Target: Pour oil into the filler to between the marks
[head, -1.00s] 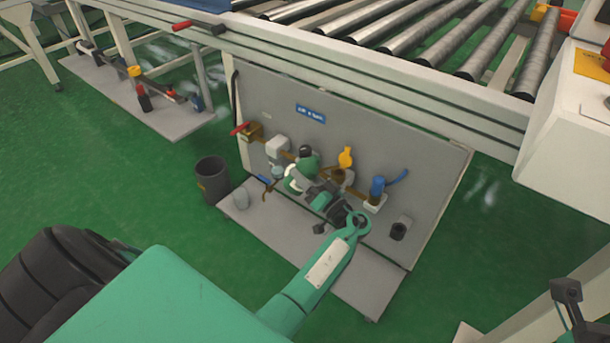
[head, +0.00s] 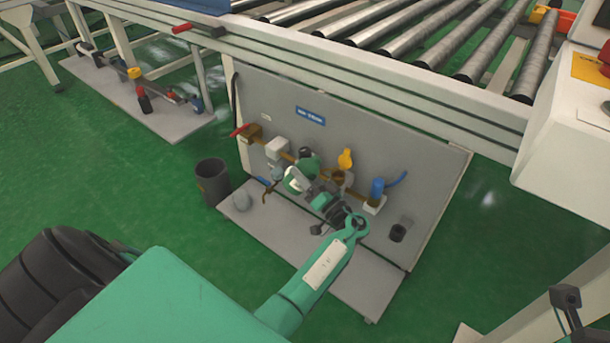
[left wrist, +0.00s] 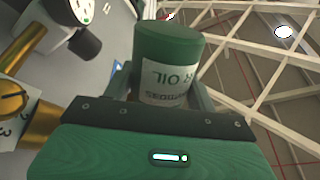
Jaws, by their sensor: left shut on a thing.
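My left gripper (head: 318,194) is shut on a green oil bottle (head: 300,178) with a white label, held in front of the grey panel. In the left wrist view the bottle (left wrist: 168,60) sits between the fingers, its flat green end away from the palm and its "OIL" label upside down. The mouth is hidden. A brass pipe line runs along the panel, with a white box (head: 276,147), a yellow-orange part (head: 346,159) and a blue part (head: 377,188). I cannot tell which is the filler; no level marks are readable. A dark piece, apparently my right gripper (head: 566,298), shows at the lower right.
A dark bin (head: 212,181) stands left of the panel's grey base plate (head: 365,285). A small dark cup (head: 398,232) is at the panel's right. The roller conveyor (head: 430,45) overhangs behind.

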